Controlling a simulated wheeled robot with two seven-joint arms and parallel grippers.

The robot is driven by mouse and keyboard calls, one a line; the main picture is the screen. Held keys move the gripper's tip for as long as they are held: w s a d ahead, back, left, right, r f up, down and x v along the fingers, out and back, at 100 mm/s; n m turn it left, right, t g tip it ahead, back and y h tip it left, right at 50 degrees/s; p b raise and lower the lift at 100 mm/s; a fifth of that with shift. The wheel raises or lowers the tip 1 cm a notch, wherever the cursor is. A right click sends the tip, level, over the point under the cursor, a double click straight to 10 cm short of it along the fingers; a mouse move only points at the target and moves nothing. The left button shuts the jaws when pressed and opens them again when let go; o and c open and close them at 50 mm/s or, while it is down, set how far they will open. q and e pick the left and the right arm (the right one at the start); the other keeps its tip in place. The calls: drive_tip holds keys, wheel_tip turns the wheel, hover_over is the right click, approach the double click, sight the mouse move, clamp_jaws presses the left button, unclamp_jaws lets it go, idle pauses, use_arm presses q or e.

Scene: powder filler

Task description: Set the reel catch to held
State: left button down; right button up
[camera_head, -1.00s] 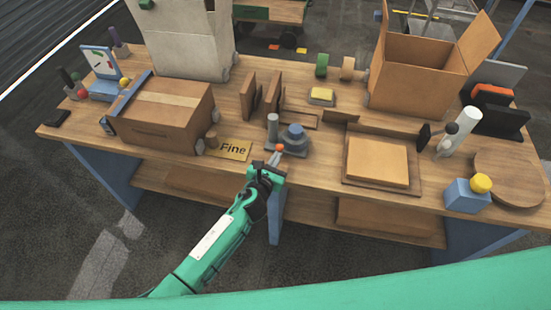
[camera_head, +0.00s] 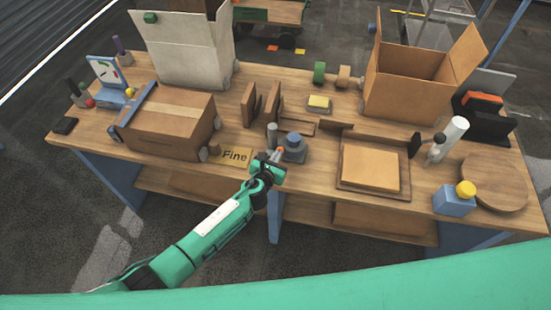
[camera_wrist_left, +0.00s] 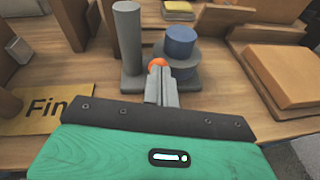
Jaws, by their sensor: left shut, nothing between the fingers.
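The reel device stands near the table's front edge, with a grey upright post (camera_head: 272,134) and a blue round knob (camera_head: 294,140) on a grey base. It also shows in the left wrist view, with the post (camera_wrist_left: 128,45) at left and the blue knob (camera_wrist_left: 180,42) at right. A small orange tip (camera_wrist_left: 157,63) sits between them, just beyond my fingers. My left gripper (camera_head: 277,157) is shut and empty, at the device's front; its grey fingers (camera_wrist_left: 161,80) partly hide the orange tip and what carries it. I cannot tell whether they touch. My right gripper is not in view.
A yellow "Fine" plate (camera_head: 235,157) lies left of the device. A closed cardboard box (camera_head: 170,120) is farther left. A shallow tray (camera_head: 345,165) with a tan block lies to the right. Brown upright panels (camera_head: 262,104) stand behind.

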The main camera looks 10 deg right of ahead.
use_arm(q)
drive_tip(key=shift+w, duration=0.15)
drive_tip(key=shift+r, duration=0.1)
drive_tip(key=v, duration=1.3)
drive_tip(key=shift+s, duration=0.4)
drive_tip(key=shift+a+r, duration=0.1)
drive_tip(key=shift+a, duration=0.05)
